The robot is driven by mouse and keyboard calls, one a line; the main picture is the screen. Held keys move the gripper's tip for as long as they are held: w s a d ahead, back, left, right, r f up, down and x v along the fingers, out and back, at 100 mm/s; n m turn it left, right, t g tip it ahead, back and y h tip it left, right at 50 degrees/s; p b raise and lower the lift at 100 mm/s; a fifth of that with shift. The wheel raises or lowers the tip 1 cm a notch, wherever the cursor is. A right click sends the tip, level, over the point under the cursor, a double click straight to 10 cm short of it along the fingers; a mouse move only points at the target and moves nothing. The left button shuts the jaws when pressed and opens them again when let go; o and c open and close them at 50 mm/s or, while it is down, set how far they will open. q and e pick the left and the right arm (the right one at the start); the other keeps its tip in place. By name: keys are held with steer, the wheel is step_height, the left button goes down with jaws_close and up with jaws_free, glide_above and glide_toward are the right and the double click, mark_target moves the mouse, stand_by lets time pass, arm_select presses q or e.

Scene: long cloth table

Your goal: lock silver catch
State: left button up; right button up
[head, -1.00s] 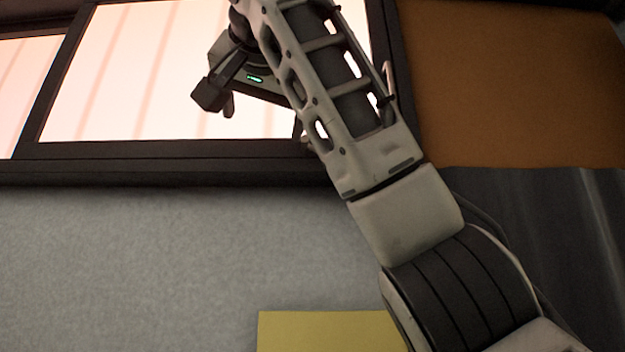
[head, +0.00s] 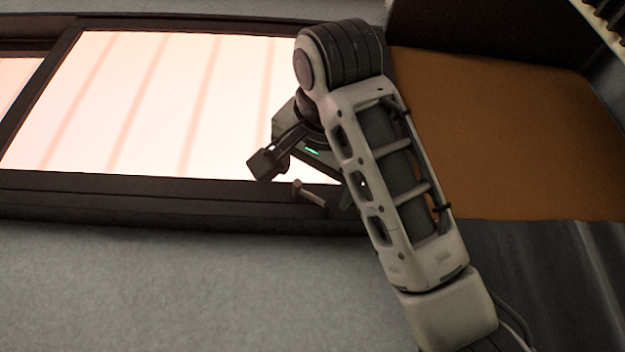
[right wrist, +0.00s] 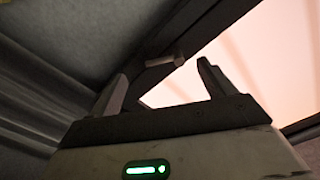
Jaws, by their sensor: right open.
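The silver catch (head: 311,194) is a small pale lever with a rounded end on the lower dark frame of the window, near its right corner. In the right wrist view the catch (right wrist: 165,61) lies on the dark frame, beyond and between my fingertips. My right gripper (head: 307,181) is close to the catch in the head view, with its far finger partly hidden by my forearm. In the right wrist view my right gripper (right wrist: 162,80) is open, with nothing between its fingers. Whether a finger touches the catch I cannot tell. My left gripper is out of view.
The bright window pane (head: 160,105) is set in a dark frame (head: 130,195). Below it is a grey wall (head: 180,285), which is clear. An orange-brown panel (head: 510,135) is to the right, with a dark surface (head: 550,275) under it.

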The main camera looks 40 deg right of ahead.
mark_target(312, 196)
steer(key=shift+p+x, duration=2.1)
steer(key=shift+p, duration=0.05)
steer(key=c, duration=1)
